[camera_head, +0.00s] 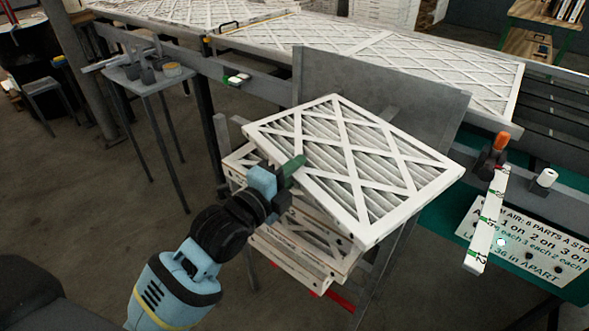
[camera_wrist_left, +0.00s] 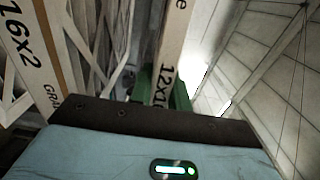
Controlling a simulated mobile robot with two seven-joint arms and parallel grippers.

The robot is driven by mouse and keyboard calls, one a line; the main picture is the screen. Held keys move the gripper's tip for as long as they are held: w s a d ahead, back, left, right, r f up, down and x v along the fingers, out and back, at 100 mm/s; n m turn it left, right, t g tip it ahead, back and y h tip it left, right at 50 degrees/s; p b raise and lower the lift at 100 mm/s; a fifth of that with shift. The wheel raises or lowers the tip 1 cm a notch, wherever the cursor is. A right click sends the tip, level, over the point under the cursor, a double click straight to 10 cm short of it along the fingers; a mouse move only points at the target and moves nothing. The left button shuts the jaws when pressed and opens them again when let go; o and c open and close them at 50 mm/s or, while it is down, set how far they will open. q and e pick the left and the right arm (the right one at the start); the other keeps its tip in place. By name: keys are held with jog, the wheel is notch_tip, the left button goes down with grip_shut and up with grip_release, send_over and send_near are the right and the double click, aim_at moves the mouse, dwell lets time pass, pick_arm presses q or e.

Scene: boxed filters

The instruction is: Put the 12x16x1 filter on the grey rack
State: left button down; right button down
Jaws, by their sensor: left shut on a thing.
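A white-framed pleated filter (camera_head: 350,165) with a lattice face is held tilted above the grey rack. Its edge label, partly hidden, reads "12x1…" in the left wrist view (camera_wrist_left: 170,50). My left gripper (camera_head: 291,170) has its green fingers shut on the filter's near left edge. The grey rack (camera_head: 385,92) shows a tall grey back panel behind the filter, with legs below. Several stacked filters (camera_head: 300,245) sit on the rack beneath the held one, partly hidden by it. I cannot tell whether the held filter touches them. My right gripper is not in view.
A conveyor with large filters (camera_head: 380,55) runs behind the rack. A small grey side table (camera_head: 150,78) with cups stands left. At right are a marked white strip (camera_head: 487,225), an orange-topped tool (camera_head: 499,143) and a sign (camera_head: 530,240). Floor at the lower left is open.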

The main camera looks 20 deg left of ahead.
pick_arm(q)
jog(key=shift+f, duration=0.15)
jog(key=c, duration=1.3)
grip_release()
jog(key=shift+s, duration=0.15)
jog(key=b+v, duration=0.1)
jog(key=v, duration=1)
jog(key=shift+s+a, duration=0.15)
jog(key=shift+s, duration=0.2)
